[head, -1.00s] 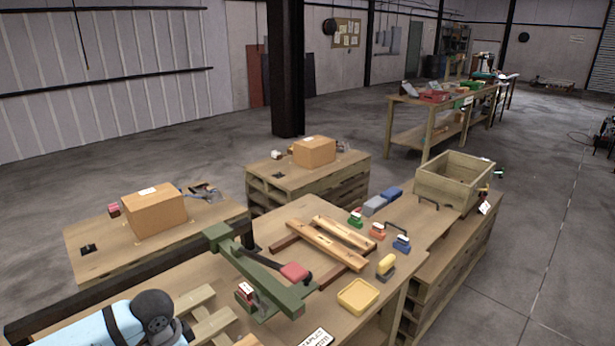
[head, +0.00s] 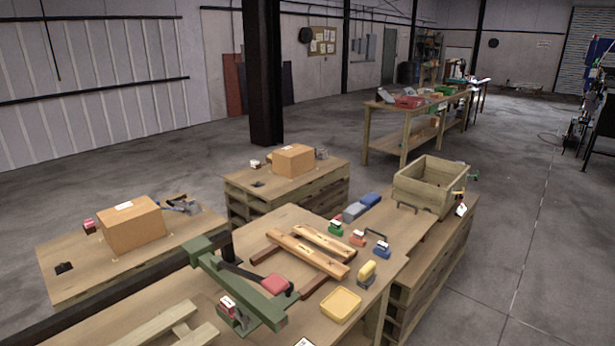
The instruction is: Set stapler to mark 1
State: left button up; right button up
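A large green press-like device (head: 232,287) stands on the near workbench (head: 375,297). It has a long green bar, a dark lever and a red pad (head: 275,284) at the lever's end; it may be the stapler, but I cannot be sure. A small red and white block (head: 228,303) sits at its near side. I can make out no numbered mark. A partly cut-off white label (head: 304,342) shows at the bottom edge, unreadable. Neither of my grippers is in view.
Wooden slats (head: 308,252), a yellow tray (head: 341,305), a yellow-topped block (head: 367,272) and several small coloured blocks lie on the bench. A wooden crate (head: 431,186) stands at its far right end. Cardboard boxes (head: 133,226) sit on pallet tables behind. Open floor lies to the right.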

aim_at(201, 251)
jog(key=i+l+u, duration=0.1)
jog(key=l+u, duration=0.8)
jog(key=l, duration=0.25)
jog(key=i+j+u, duration=0.1)
jog(key=i+j, duration=0.25)
